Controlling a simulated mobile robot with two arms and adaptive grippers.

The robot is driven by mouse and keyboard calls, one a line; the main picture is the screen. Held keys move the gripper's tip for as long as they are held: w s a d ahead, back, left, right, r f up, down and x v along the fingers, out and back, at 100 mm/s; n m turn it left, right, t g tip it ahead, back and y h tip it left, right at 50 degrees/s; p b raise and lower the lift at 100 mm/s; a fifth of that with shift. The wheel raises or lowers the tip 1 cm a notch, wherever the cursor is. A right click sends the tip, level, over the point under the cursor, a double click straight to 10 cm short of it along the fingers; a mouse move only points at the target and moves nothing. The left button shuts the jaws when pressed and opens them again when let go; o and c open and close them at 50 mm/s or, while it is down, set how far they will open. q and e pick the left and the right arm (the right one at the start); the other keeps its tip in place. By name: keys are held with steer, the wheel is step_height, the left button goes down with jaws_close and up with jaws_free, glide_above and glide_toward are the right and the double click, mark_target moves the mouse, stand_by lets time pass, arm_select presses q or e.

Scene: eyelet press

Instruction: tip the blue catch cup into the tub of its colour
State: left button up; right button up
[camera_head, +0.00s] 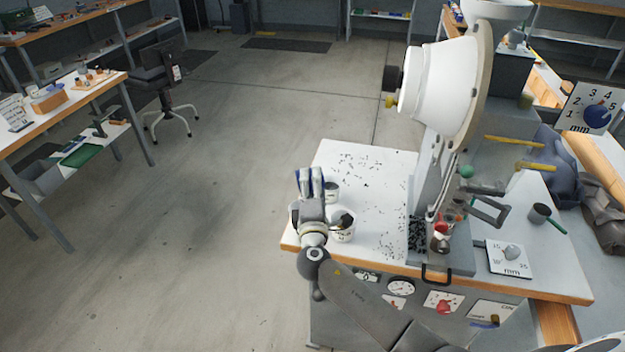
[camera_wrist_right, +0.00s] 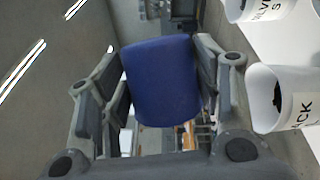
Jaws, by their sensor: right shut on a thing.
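My right gripper (camera_head: 311,180) is over the left edge of the white press table, shut on the blue catch cup (camera_wrist_right: 160,82). In the right wrist view the cup sits between the fingers (camera_wrist_right: 158,88); its contents are not visible. In the head view it is mostly hidden by the fingers. A white tub (camera_head: 343,232) stands right beside the gripper, with a second white tub (camera_head: 332,190) behind it. In the wrist view one tub (camera_wrist_right: 268,95) has a label ending in "ACK", another (camera_wrist_right: 232,10) a partly readable "SILV". No blue tub label is readable. My left gripper is out of view.
The tall white press (camera_head: 440,90) stands on the table (camera_head: 375,165), which is strewn with small dark eyelets. Open floor (camera_head: 190,240) lies left of the table.

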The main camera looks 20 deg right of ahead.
steer(key=m+b, duration=0.1)
steer(key=b, duration=0.1)
steer(key=f+m+b, duration=0.1)
steer(key=m, duration=0.1)
steer(key=shift+d+f+g+b, duration=0.25)
steer(key=shift+g+b, duration=0.05)
steer(key=shift+b, duration=0.05)
steer(key=shift+s+d+m+b, duration=0.15)
steer(key=shift+d+m+b, duration=0.2)
steer(key=shift+m+b, duration=0.25)
steer(key=shift+d+r+m+p, duration=0.3)
steer(key=shift+m+p, duration=0.1)
steer(key=shift+m, duration=0.5)
steer(key=m, duration=0.1)
steer(key=m+p, duration=0.1)
steer(key=m, duration=0.1)
steer(key=m+g+y+p, duration=0.1)
steer(key=shift+s+d+r+m, duration=0.1)
steer(key=shift+d+r+m, duration=0.1)
steer(key=shift+d+m, duration=0.1)
steer(key=shift+a+f+m+y, duration=0.2)
steer(key=shift+f+m+y, duration=0.25)
steer(key=shift+m, duration=0.35)
steer(key=m, duration=0.1)
steer(key=f+m+y, duration=0.1)
steer(key=m, duration=0.1)
steer(key=a+m, duration=0.1)
steer(key=m, duration=0.1)
steer(key=shift+f+y, duration=0.25)
steer(key=shift+y, duration=0.1)
